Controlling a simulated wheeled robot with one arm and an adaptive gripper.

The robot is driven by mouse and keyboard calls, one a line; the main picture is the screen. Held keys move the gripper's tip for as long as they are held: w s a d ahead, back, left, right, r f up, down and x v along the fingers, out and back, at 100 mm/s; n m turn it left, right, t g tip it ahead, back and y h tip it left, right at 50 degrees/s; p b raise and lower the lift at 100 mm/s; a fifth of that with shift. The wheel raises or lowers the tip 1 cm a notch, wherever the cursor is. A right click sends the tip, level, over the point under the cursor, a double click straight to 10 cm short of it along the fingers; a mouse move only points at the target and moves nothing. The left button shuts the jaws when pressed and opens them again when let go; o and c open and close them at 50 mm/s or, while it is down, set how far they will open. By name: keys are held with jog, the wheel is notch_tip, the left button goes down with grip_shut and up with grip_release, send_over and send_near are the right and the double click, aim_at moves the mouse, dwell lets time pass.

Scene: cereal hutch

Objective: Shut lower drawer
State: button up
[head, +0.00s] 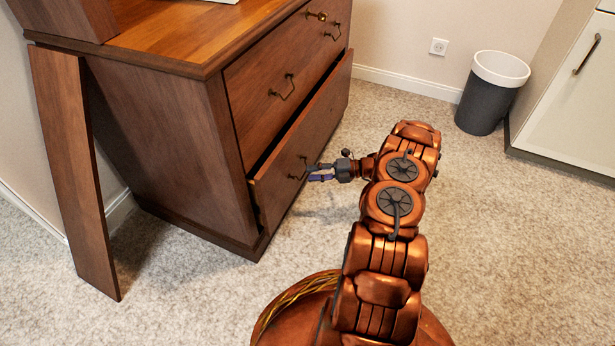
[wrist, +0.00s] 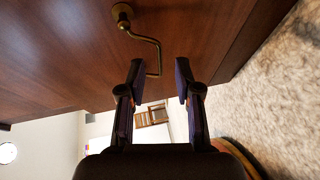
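The lower drawer (head: 306,151) of the brown wooden hutch stands partly open, with a dark gap above its front. Its bent brass handle (head: 300,168) is in the middle of the front. My gripper (head: 318,172) is close in front of the drawer at the handle. In the wrist view, the two fingers (wrist: 161,72) are apart, and the end of the handle (wrist: 150,45) shows between their tips. I cannot tell whether a finger touches the handle. The drawer front (wrist: 70,50) fills much of the wrist view. The inside of the drawer is hidden.
The upper drawer (head: 275,80) looks shut. A loose wooden board (head: 75,165) leans against the hutch's left side. A grey bin (head: 489,95) and a white cabinet (head: 570,105) stand at the back right. The carpet (head: 500,230) to the right of my arm is clear.

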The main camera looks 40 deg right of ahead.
jog(key=shift+b+x, duration=0.3)
jog(key=shift+x, duration=0.95)
jog(key=shift+c, duration=0.3)
grip_shut()
